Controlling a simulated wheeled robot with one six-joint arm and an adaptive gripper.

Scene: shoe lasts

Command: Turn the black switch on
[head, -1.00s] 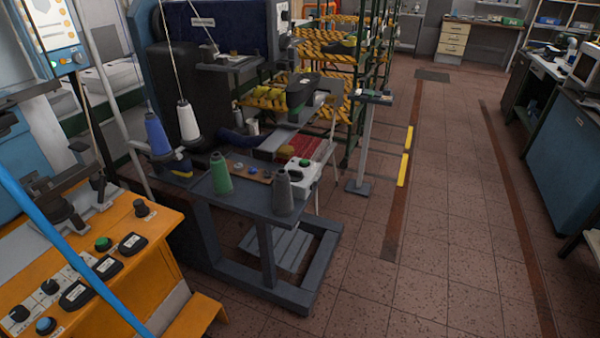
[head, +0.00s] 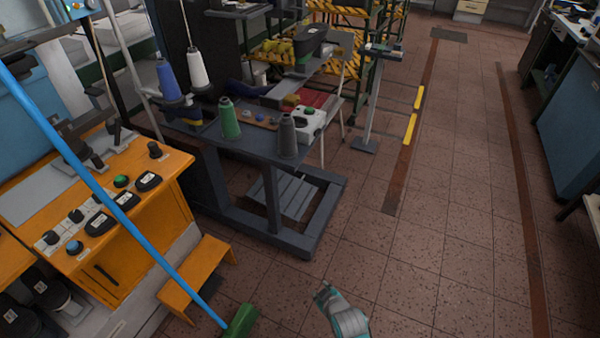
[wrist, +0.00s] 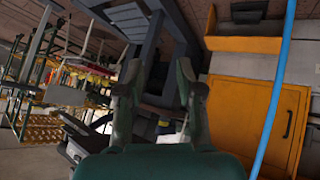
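Several black controls sit on the sloped top of the orange machine (head: 150,195) at the left of the head view. They include a black knob (head: 155,150) at the back right, a black knob (head: 76,215) and another black knob (head: 52,238) on pale plates, and flat black boxes (head: 148,181). I cannot tell which is the black switch, or its setting. My gripper (wrist: 157,82) is open and empty in the wrist view, its two fingers apart. A grey-green part of my arm shows at the bottom of the head view, apart from the machine.
A blue pole (head: 130,225) with a green end (head: 242,320) slants across the machine's front. An orange step (head: 195,280) juts out below. A dark table (head: 250,145) with thread cones stands behind. The tiled floor at right is clear.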

